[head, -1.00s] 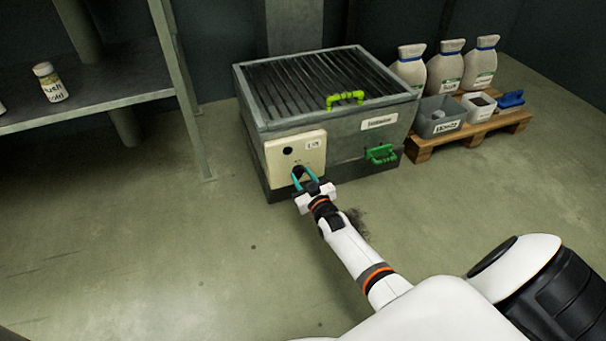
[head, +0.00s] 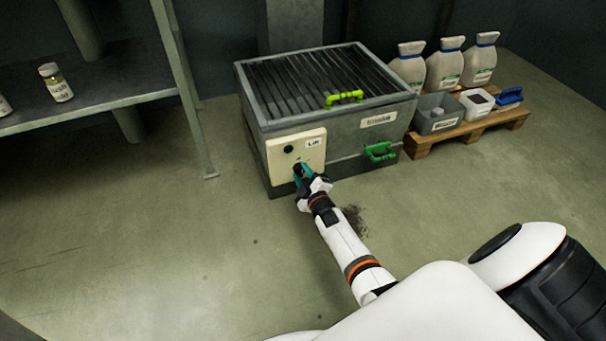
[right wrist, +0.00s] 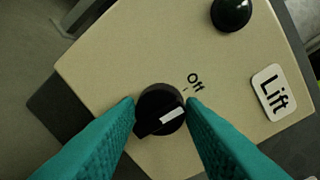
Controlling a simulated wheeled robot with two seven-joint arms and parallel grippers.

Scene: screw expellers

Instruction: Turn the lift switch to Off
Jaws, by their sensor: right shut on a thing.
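The lift switch is a round black knob (right wrist: 160,110) with a white pointer mark, on a cream panel (head: 312,147) at the front left of a grey machine. In the right wrist view, the pointer slants toward the right, a little below the tick by the word "Off" (right wrist: 195,80). My right gripper (head: 299,168) has its teal fingers on either side of the knob, shut on it; the fingertips also show in the right wrist view (right wrist: 160,104). In the head view, the gripper hides part of the knob. My left gripper is out of view.
A dark green round lamp (right wrist: 231,13) and a "Lift" label (right wrist: 273,92) are on the panel. The machine has a light green handle (head: 344,97) on its grille and a green handle (head: 380,152) in front. A pallet (head: 470,133) with sacks and bins stands right; a shelf (head: 110,82) stands left.

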